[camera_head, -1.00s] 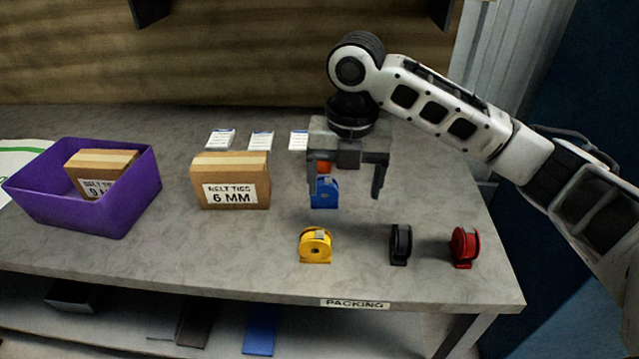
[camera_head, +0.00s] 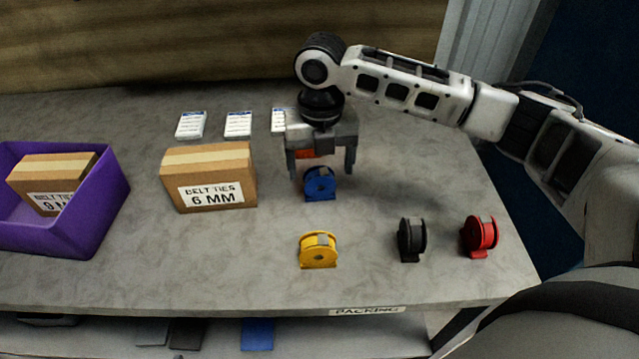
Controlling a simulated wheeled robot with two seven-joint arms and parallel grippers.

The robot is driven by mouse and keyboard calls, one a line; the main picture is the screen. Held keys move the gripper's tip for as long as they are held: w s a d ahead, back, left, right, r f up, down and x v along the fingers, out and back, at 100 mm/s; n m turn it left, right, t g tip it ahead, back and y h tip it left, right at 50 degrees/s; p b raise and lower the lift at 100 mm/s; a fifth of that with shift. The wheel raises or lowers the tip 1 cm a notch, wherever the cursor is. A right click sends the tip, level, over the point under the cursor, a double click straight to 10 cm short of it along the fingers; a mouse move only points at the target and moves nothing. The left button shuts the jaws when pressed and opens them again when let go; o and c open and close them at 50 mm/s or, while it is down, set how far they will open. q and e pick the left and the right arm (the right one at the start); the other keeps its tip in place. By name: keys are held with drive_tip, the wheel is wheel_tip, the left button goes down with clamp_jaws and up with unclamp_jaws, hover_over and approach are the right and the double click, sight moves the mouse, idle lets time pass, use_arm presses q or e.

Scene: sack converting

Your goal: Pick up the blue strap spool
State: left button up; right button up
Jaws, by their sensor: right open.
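The blue strap spool (camera_head: 320,185) stands on the grey table, behind the yellow spool. My right gripper (camera_head: 321,174) is open, pointing down, with its two fingers to the left and right of the spool's upper part in the picture. Whether the fingers touch it I cannot tell. An orange-red patch (camera_head: 305,154) shows behind the blue spool, between the fingers, mostly hidden. My left gripper is not in view.
A yellow spool (camera_head: 318,250), a black spool (camera_head: 411,240) and a red spool (camera_head: 479,236) stand nearer the front edge. A "BELT TIES 6 MM" box (camera_head: 209,178) and a purple bin (camera_head: 105,205) stand left. White cards (camera_head: 238,124) lie behind. The table's right rear is clear.

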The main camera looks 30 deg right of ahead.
sight(320, 184)
wheel_tip(320, 184, down, 6)
drive_tip(key=shift+r, duration=0.15)
idle(0.3)
drive_tip(key=c, duration=1.1)
drive_tip(key=shift+r, duration=0.1)
